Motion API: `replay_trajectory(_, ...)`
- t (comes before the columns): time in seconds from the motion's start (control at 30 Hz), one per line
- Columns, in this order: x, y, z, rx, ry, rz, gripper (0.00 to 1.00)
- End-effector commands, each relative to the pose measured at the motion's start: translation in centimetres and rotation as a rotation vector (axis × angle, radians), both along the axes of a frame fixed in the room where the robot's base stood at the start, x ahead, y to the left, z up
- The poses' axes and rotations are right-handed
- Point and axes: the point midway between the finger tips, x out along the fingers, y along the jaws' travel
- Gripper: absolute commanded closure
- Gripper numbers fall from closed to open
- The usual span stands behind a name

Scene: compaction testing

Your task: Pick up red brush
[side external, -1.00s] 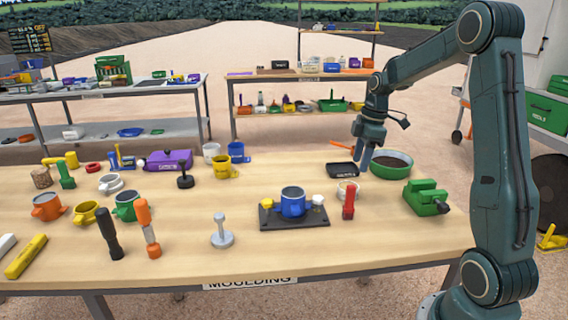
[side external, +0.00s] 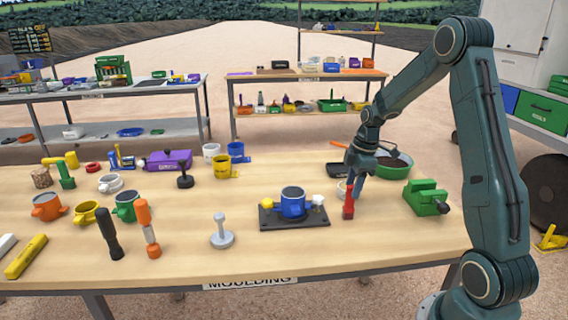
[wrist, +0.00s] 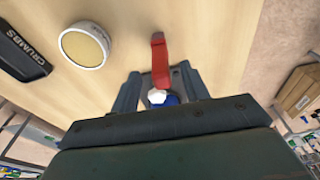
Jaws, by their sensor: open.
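The red brush (side external: 348,203) stands on the table's right half, just right of the black plate with the blue mould. My gripper (side external: 355,186) is above and slightly behind it in the side view, pointing down. The fingers are apart and hold nothing. Whether they touch the brush cannot be told.
The blue mould (side external: 293,202) on its black plate (side external: 278,222) is close on the left. A pale round dish (wrist: 84,46) and a black tray marked CRUMBS (wrist: 22,52) are near.

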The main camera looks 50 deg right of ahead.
Motion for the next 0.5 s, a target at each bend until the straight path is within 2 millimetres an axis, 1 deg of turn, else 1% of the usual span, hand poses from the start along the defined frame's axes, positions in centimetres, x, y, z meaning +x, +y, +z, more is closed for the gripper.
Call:
replay_trajectory(0.3,0.0,0.1,-0.5,0.001,0.001,0.0,0.55)
replay_trajectory(0.37,0.1,0.2,-0.9,0.001,0.001,0.001,0.55)
replay_trajectory(0.5,0.2,0.4,-2.2,0.002,0.002,0.001,0.55)
